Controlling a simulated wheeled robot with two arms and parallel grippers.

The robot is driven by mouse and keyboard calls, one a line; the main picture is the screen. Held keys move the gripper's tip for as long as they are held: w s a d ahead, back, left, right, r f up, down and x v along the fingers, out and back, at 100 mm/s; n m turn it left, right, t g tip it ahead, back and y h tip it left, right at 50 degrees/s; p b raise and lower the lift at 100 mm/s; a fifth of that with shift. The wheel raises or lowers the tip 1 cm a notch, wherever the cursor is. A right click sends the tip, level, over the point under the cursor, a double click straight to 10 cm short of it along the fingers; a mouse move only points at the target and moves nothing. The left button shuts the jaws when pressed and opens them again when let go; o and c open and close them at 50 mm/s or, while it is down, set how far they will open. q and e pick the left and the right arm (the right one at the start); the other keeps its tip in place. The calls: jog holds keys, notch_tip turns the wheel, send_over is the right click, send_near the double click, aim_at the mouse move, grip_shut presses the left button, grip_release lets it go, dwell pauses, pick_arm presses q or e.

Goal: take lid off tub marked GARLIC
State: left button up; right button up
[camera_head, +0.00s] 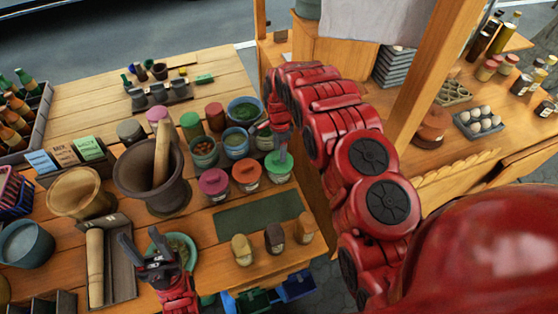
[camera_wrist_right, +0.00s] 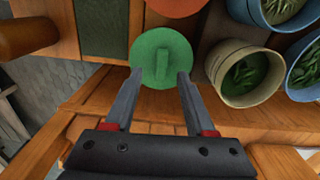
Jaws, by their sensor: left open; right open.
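A tub with a round green lid (camera_head: 276,166) stands at the right end of a front row of lidded tubs. The lid (camera_wrist_right: 163,46) has a raised bar handle (camera_wrist_right: 163,66). My right gripper (camera_wrist_right: 160,75) is open, its fingertips on either side of the handle; contact cannot be told. In the head view the right gripper (camera_head: 283,150) points down at this lid. An orange-lidded tub (camera_head: 246,174) and a pink-lidded tub (camera_head: 214,183) stand to its left. I cannot read GARLIC on any tub. My left gripper (camera_head: 145,245) is open and empty near a green bowl (camera_head: 187,244).
A large mortar (camera_head: 150,190) with a pestle (camera_head: 163,150) stands left of the tubs. Open tubs (camera_head: 236,140) stand behind the lidded row. A dark green mat (camera_head: 255,213) lies clear in front. Several small shakers (camera_head: 242,250) stand near the front edge.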

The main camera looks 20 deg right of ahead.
jog(key=shift+f+p, duration=0.55)
jog(key=shift+f, duration=0.2)
jog(key=shift+f+p, duration=0.3)
jog(key=shift+f, duration=0.75)
grip_shut()
